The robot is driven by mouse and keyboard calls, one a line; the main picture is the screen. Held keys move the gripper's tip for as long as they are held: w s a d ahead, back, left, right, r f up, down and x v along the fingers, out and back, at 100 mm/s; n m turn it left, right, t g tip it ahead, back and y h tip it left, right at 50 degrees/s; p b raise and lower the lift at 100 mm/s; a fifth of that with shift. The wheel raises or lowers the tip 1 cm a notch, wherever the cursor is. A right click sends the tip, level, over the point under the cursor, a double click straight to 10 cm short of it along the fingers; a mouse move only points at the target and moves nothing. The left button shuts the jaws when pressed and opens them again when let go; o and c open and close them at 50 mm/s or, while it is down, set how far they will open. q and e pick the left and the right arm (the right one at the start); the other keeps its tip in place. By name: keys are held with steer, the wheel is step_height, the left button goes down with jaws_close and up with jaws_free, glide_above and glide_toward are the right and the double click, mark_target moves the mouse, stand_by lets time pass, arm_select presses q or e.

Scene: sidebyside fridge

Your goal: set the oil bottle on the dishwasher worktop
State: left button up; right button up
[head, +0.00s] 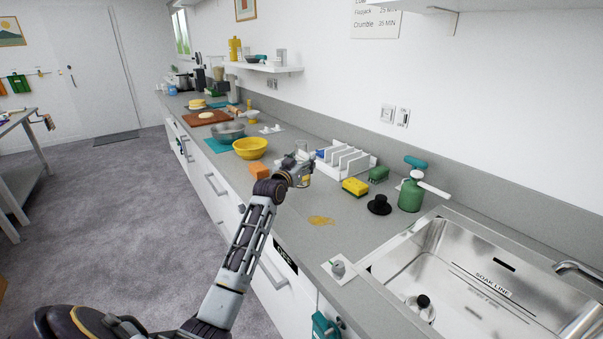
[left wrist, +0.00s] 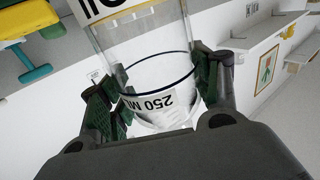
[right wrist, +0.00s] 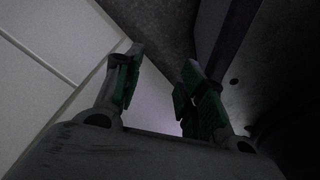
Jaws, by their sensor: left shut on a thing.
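The oil bottle (left wrist: 150,60) is clear, with a white "250 ML" label and a ring line near its base. It sits between the fingers of my left gripper (left wrist: 158,100), which is shut on it. In the head view my left gripper (head: 298,172) is over the grey worktop (head: 300,215), beside the white rack; the bottle (head: 302,147) is mostly hidden there. I cannot tell whether the bottle touches the worktop, or which stretch covers the dishwasher. My right gripper (right wrist: 158,95) has its fingers apart with nothing between them, and is out of the head view.
A white rack (head: 347,160), yellow sponge (head: 355,187), green sprayer (head: 411,192) and black plug (head: 379,205) stand behind. An orange block (head: 259,171) and yellow bowl (head: 250,148) lie left. A brownish spill (head: 321,220) marks the front worktop. The sink (head: 470,270) is right.

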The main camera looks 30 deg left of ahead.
arm_select(q)
steer(key=shift+f, duration=2.05)
steer(key=shift+f, duration=0.1)
steer(key=o, duration=1.3)
steer(key=shift+f, duration=0.1)
steer(key=shift+s+d, duration=0.25)
steer(key=shift+s, duration=1.75)
steer(key=shift+s+d, duration=0.3)
steer(key=shift+s, duration=1.7)
steer(key=shift+s+d, duration=0.25)
steer(key=shift+s, duration=1.75)
